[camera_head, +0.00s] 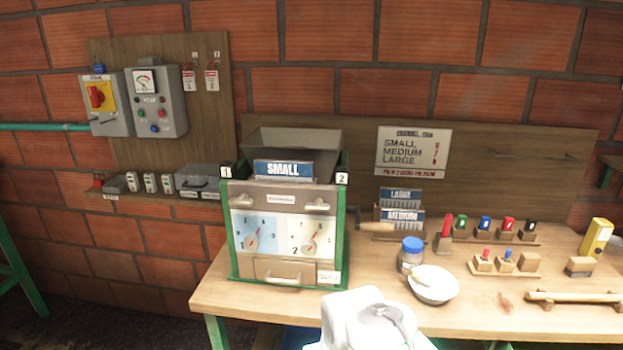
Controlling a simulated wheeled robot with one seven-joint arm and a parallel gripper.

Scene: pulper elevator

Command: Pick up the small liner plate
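The small liner plate (283,169) has a blue face with white "SMALL" lettering. It stands at the top front of the pulper machine (282,200), just in front of the grey hopper (292,140). Its lower part is hidden behind the machine's front panel. The large plate (401,196) and medium plate (403,216) stand in a wooden rack right of the machine. A white part of my arm shows at the bottom centre, below and right of the machine. My gripper's fingers are not visible.
A blue-lidded jar (410,255) and white bowl (433,284) stand on the wooden bench (470,318). Several coloured-handled pieces (485,228) stand in racks on the right. A switch panel (155,103) hangs on the brick wall. The bench's front right has free room.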

